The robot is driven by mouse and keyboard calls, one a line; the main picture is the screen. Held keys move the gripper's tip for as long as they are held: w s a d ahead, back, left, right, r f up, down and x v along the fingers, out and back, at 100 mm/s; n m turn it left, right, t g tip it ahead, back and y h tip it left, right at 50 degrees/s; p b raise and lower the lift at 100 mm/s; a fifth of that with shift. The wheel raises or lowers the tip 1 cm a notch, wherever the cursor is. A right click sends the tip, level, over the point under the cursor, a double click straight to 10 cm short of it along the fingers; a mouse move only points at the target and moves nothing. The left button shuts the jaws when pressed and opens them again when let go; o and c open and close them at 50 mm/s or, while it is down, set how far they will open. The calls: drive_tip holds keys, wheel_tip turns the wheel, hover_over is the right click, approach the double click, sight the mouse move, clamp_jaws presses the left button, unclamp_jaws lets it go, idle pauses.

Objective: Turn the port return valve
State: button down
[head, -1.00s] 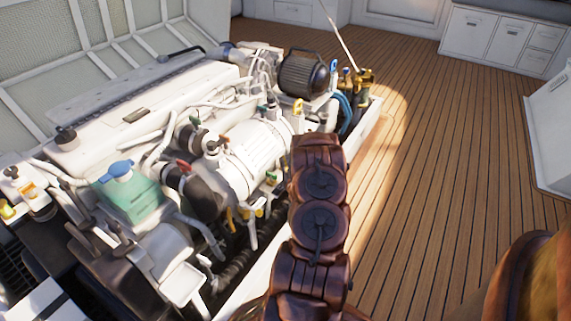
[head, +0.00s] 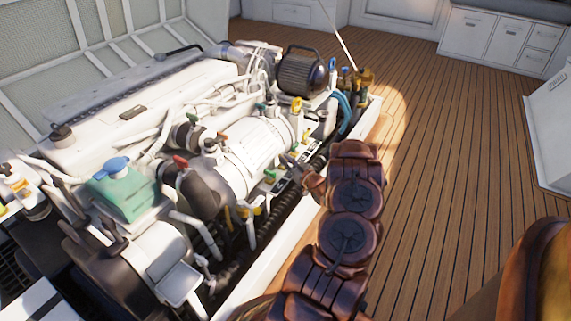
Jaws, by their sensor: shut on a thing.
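The white engine (head: 150,100) fills the left of the head view, with several small coloured valve handles along its near side. A green handle (head: 270,176) and yellow handles (head: 244,212) sit low on this side, and a taller yellow handle (head: 297,106) stands further back. No readable label shows which one is the port return valve. My gripper (head: 291,163) reaches left from my arm to the engine's side, just right of the green handle. It is shut on what looks like a valve handle, small and mostly hidden by the fingers.
A white ledge (head: 270,262) runs along the engine's near side. A teal tank with a blue cap (head: 125,190) and black hoses (head: 200,196) lie left of my gripper. The wooden deck (head: 450,170) on the right is clear, with white cabinets (head: 490,38) behind.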

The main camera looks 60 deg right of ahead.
drive_tip(key=shift+s+d+f+n+t+y+b, duration=0.15)
drive_tip(key=shift+n+y+b, duration=0.15)
drive_tip(key=shift+n+y, duration=0.5)
drive_tip(key=shift+w+d+r+n+t+y+b, duration=0.1)
drive_tip(key=shift+n+y+b, duration=0.3)
drive_tip(key=shift+y, duration=0.65)
drive_tip(key=shift+s+d+f+n+t+y+b, duration=0.15)
drive_tip(key=shift+n+y+b, duration=0.1)
drive_tip(key=shift+n+y, duration=0.55)
drive_tip(key=shift+w+r+y, duration=0.1)
drive_tip(key=shift+w+y, duration=0.05)
drive_tip(key=shift+y, duration=0.5)
drive_tip(key=c, duration=1.5)
unclamp_jaws()
drive_tip(key=s, duration=1.2)
drive_tip(key=shift+d, duration=0.3)
